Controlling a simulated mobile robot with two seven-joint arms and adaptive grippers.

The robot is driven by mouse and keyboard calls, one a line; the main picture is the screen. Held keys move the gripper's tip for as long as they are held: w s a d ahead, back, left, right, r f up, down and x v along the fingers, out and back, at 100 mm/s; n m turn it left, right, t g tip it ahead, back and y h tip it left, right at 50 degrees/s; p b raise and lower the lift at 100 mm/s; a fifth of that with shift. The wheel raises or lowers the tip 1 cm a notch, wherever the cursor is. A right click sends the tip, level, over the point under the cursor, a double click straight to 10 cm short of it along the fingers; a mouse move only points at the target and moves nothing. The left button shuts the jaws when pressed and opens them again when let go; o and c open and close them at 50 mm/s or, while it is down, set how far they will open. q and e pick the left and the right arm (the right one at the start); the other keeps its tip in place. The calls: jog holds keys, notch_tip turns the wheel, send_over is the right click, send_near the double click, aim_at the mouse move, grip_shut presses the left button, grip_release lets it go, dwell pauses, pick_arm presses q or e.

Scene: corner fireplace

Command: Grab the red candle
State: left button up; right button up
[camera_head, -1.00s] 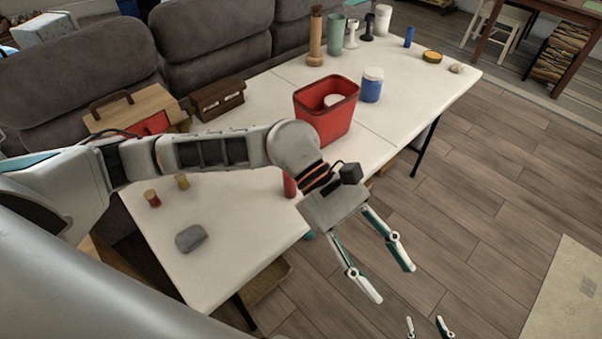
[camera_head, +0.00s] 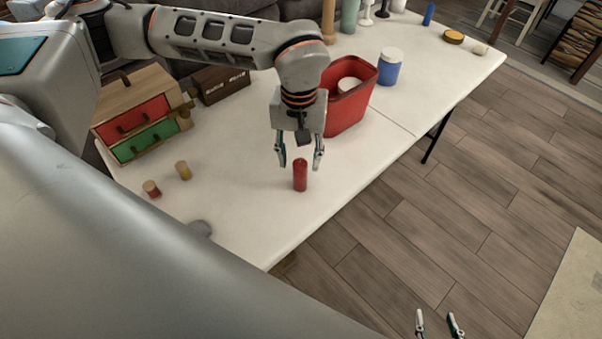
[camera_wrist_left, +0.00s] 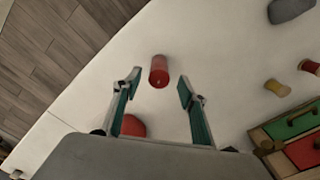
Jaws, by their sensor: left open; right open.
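The red candle (camera_head: 300,176) stands upright on the white table near its front edge. In the left wrist view the candle (camera_wrist_left: 159,72) shows between and slightly beyond the fingertips, with space on both sides. My left gripper (camera_head: 300,162) is open and points down over the candle, its fingers either side of the candle's top in the head view. I cannot tell whether the tips are level with the top. My right gripper (camera_head: 440,330) is open and empty, low at the bottom edge of the head view, over the floor.
A red bin (camera_head: 350,105) stands close behind the left gripper, with a blue jar (camera_head: 390,68) beside it. Two small spools (camera_head: 152,188), a grey stone (camera_head: 200,229) and a drawer box (camera_head: 140,116) are to the left. The table around the candle is clear.

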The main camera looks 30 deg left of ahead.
aim_at(300, 171)
pick_arm(q)
notch_tip(300, 171, down, 5)
jog(key=shift+d, duration=0.1)
jog(key=shift+c, duration=0.4)
grip_shut()
